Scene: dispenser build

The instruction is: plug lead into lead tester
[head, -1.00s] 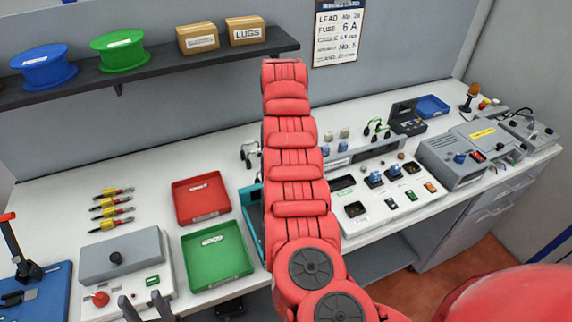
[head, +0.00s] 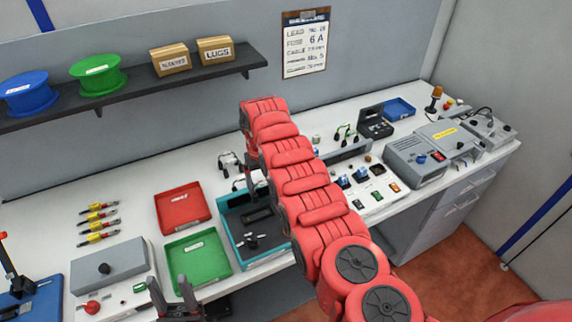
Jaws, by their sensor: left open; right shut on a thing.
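I cannot tell for sure which unit is the lead tester. A grey box with a blue knob and a red switch (head: 415,160) stands at the right of the bench, beside a grey unit with a yellow label (head: 446,136). Pale plugs with black cable (head: 229,160) are at the back of the bench, left of my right arm, partly covered by it. My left gripper (head: 173,292) is open and empty at the bottom left, in front of the green tray.
A red tray (head: 183,207), a green tray (head: 197,258) and a teal tray (head: 240,262) with dark parts lie mid-bench. A shelf (head: 130,94) with spools and boxes hangs above.

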